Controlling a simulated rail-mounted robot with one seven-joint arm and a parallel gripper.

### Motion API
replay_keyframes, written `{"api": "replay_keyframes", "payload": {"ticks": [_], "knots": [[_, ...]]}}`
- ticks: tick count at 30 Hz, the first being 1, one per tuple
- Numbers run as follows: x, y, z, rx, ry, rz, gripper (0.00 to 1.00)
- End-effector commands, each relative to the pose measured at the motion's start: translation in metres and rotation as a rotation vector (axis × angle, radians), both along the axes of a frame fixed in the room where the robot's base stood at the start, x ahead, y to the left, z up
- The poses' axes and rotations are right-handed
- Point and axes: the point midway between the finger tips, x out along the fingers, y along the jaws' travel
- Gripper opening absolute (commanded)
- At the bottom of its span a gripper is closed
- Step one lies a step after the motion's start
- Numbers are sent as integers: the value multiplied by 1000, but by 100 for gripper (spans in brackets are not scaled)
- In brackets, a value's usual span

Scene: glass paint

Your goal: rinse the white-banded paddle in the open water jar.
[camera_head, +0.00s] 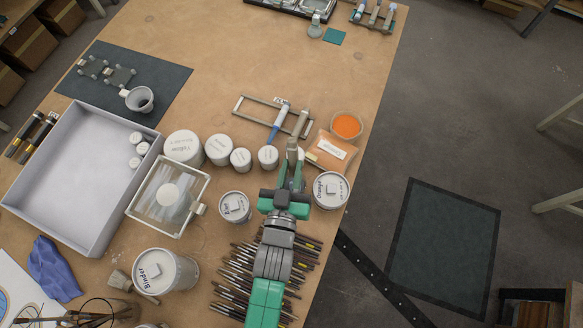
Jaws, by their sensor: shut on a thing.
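My gripper (291,165) is at the right part of the table, over the near side of a wire-like rack. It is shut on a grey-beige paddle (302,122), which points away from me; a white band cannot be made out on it. A second paddle, blue with a pale end (278,122), lies across the rack (248,113) just left of it. An open grey jar (140,99) stands on the dark mat at the far left; whether it holds water cannot be told.
Several white lidded jars (184,147) stand left of my gripper, with a glass slab (169,195) and a large tray (63,150) beyond. An orange-filled bowl (347,125) and an orange packet (331,151) are at right. Many thin rods (237,277) lie below. The table's upper middle is clear.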

Motion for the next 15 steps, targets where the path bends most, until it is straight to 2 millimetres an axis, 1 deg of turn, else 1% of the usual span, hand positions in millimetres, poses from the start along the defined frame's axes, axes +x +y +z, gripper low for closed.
{"api": "replay_keyframes", "payload": {"ticks": [8, 15], "knots": [[0, 3, 1, -1, -1, 0, 0], [7, 3, 19, 0, -2, -2, 0]]}}
